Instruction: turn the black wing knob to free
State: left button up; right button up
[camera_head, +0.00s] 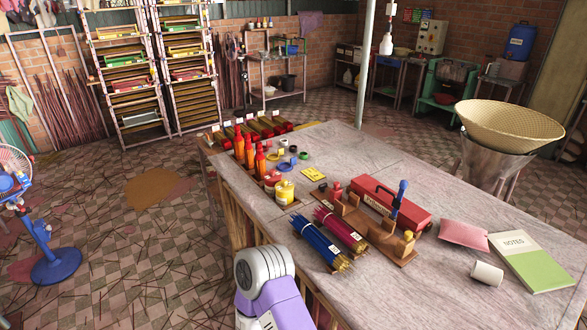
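A brown wooden fixture (352,215) stands on the table, with an upright blue-handled lever (401,190) at its right end and a yellow knob at its front right. Small dark and red parts (322,190) lie at its left end. I cannot make out a black wing knob for certain at this size. Neither of my grippers is in view. One purple and white link of my arm shows at the bottom centre, in front of the table's near edge, and no fingers show on it.
The wooden table (400,290) holds a red toolbox (390,203) behind the fixture, blue (316,243) and magenta (340,229) stick bundles, orange bottles (249,153), a yellow jar (284,192), a pink pouch (463,235), a white cup (487,273) and a green-white notebook (531,262). Free tabletop lies at front centre.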

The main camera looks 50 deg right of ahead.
aim_at(322, 187)
jog(key=i, duration=2)
jog(key=z, duration=1.25)
